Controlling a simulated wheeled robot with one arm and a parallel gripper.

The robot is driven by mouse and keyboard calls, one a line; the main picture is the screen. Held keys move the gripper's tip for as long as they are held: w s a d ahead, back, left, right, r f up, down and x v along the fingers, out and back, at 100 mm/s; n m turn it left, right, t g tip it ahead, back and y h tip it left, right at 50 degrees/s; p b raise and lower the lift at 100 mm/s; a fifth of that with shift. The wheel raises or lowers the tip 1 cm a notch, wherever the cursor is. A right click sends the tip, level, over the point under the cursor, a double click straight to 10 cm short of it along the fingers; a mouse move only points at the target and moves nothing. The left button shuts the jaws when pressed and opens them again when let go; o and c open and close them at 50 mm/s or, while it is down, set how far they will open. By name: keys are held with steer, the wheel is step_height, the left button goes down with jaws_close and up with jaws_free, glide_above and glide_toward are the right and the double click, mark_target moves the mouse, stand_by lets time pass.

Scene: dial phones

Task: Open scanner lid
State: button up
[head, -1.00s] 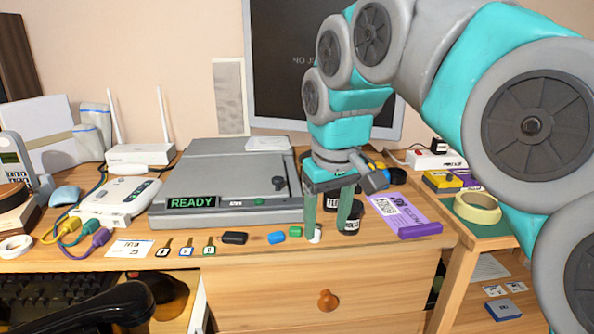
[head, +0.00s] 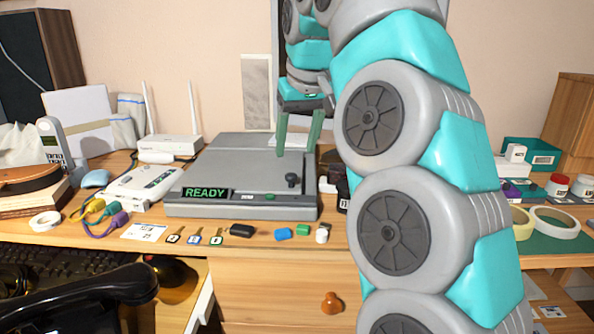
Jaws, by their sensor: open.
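The scanner (head: 240,208) is a flat grey box on the desk with a green "READY" display on its front. Its lid (head: 245,165) lies shut on top. A dark knob (head: 291,180) stands near the lid's front right corner. My gripper (head: 296,154) is open and empty, its two green fingers pointing down over the right part of the lid, behind the knob in the picture. I cannot tell how high above the lid the fingertips are. My arm hides part of the desk right of the scanner.
A white router (head: 170,146) stands behind left. A tape roll (head: 553,222) lies at right. A black handset (head: 80,300) is at front left.

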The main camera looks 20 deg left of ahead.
mark_target(291, 175)
steer(key=b+x, duration=0.2)
steer(key=x, duration=0.2)
steer(key=shift+f, duration=0.4)
steer(key=shift+x, duration=1.05)
jaws_close()
